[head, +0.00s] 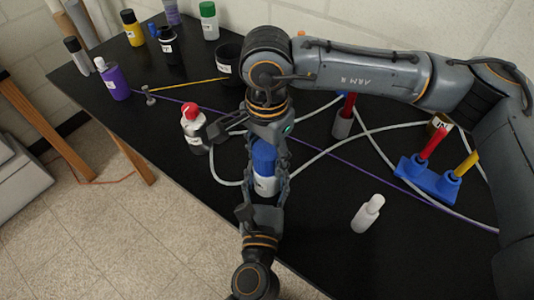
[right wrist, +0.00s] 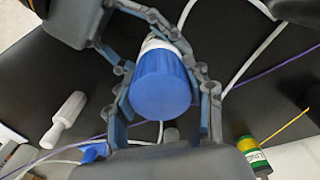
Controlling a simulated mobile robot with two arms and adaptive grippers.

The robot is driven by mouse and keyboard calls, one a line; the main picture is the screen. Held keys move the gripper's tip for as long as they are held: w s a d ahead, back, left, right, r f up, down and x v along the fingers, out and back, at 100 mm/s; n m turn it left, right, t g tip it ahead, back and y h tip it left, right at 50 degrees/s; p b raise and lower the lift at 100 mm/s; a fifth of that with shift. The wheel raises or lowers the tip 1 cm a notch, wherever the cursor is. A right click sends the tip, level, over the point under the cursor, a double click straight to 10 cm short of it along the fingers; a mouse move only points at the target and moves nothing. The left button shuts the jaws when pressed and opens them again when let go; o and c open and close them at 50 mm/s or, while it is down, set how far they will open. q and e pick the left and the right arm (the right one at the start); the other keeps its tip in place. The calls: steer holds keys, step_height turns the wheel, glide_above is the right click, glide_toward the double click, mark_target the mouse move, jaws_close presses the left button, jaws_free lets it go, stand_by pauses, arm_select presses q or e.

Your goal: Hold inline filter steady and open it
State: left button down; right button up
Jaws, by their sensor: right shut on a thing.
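In the right wrist view the blue cap (right wrist: 160,85) fills the middle, between fingers from above and below. The cap and fingers hide most of the white body there.
A red-capped bottle (head: 193,130) stands close left of the right gripper. A white bottle (head: 367,214) stands at right, near a blue holder (head: 428,180). Pale tubing and a purple cord cross the table (head: 320,220). More bottles stand at back left.

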mark_target(267, 149)
steer(key=n, duration=0.5)
steer(key=shift+r, duration=0.15)
stand_by(0.4)
steer(key=shift+r, duration=0.95)
steer(key=shift+r, duration=0.1)
steer(key=shift+r, duration=1.9)
arm_select(q)
steer(key=shift+c, duration=2.2)
jaws_free()
